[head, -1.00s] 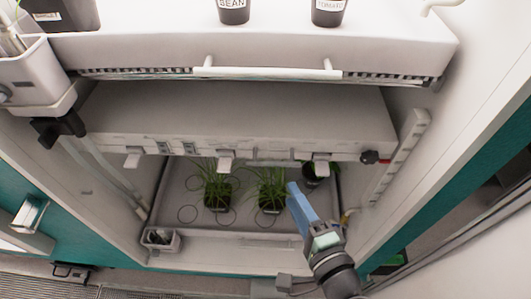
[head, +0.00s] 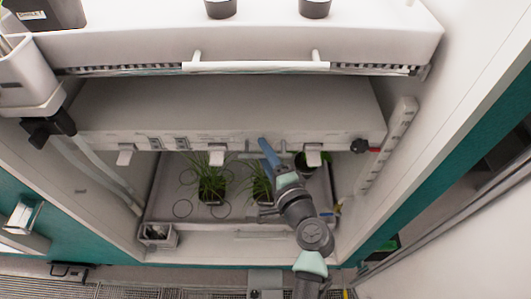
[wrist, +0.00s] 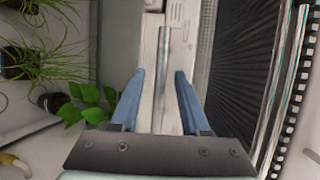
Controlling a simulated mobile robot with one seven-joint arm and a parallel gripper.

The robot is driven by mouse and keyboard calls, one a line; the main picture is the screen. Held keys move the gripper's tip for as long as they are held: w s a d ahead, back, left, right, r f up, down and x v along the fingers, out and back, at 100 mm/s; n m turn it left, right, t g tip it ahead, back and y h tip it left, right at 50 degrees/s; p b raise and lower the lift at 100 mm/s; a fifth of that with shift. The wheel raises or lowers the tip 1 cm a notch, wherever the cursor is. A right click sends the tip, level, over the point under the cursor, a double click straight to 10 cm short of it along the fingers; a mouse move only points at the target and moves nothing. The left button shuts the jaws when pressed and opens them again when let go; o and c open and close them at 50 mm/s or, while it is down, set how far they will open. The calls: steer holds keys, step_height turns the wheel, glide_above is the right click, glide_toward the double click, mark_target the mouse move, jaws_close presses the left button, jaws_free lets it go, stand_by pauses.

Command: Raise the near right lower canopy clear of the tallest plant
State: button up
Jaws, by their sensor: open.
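The lower canopy (head: 230,100) is a wide white slab across the chamber, with a metal handle bar along its front edge; the bar (wrist: 164,70) also shows in the wrist view. My gripper (head: 265,148) is at that front edge, right of centre. In the wrist view my gripper (wrist: 161,85) is open, and the bar appears between its blue fingers without visible contact. Below the canopy stand two grassy plants, left (head: 210,185) and middle (head: 260,185), and a leafy plant (head: 304,162) at right. The canopy partly hides their tops, so I cannot tell which is tallest.
A black knob (head: 360,146) with a red tip sits at the canopy's right end, beside a slotted white rail (head: 388,145). An upper white slab (head: 260,42) with a long bar handle (head: 256,67) is above. Leaves (wrist: 92,102) are close left of my fingers.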

jaws_close()
stand_by(1.3)
